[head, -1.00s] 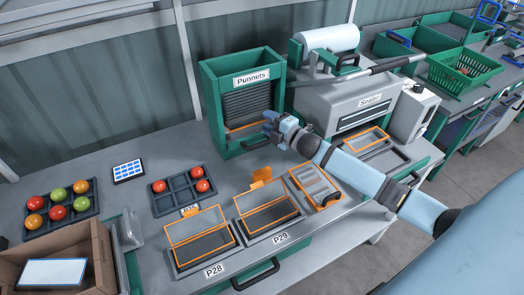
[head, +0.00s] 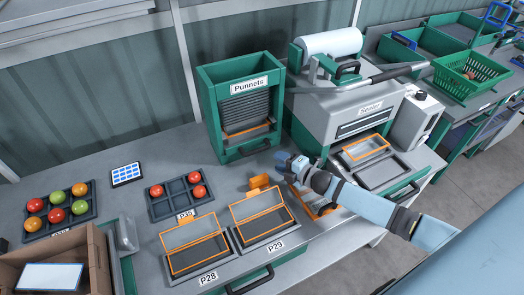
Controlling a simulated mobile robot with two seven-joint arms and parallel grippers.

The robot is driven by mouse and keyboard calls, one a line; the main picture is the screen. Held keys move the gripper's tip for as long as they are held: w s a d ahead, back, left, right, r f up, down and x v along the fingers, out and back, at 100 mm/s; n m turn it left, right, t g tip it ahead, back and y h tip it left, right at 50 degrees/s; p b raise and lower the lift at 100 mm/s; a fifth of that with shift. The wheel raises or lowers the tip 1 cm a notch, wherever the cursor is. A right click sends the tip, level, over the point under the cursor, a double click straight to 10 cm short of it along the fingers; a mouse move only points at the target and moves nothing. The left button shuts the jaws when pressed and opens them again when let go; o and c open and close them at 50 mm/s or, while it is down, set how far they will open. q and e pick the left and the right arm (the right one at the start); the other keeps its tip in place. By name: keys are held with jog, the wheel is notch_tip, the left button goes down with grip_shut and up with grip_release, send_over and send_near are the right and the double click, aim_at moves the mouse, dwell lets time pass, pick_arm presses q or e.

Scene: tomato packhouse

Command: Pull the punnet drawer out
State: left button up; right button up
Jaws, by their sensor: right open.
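The green punnet dispenser (head: 207,110) labelled "Punnets" stands at the back middle of the bench, with a stack of dark punnets behind its front opening. The punnet drawer (head: 238,153) is at its foot, with a dark bar handle (head: 256,148) on its green front; it looks pushed in. My right gripper (head: 281,160) is open and empty, just right of the handle and a little nearer, apart from it as far as I can tell. My left gripper is not in view.
The sealer (head: 330,105) with its long lever stands right of the dispenser. Two framed punnet stations, P28 (head: 205,262) and P29 (head: 268,228), lie in front. An orange-framed tool is partly hidden under my right wrist. Tomato trays (head: 178,208) lie left.

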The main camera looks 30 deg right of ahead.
jog(key=x, duration=0.9)
jog(key=shift+w+p, duration=0.1)
jog(key=shift+p, duration=0.2)
grip_shut()
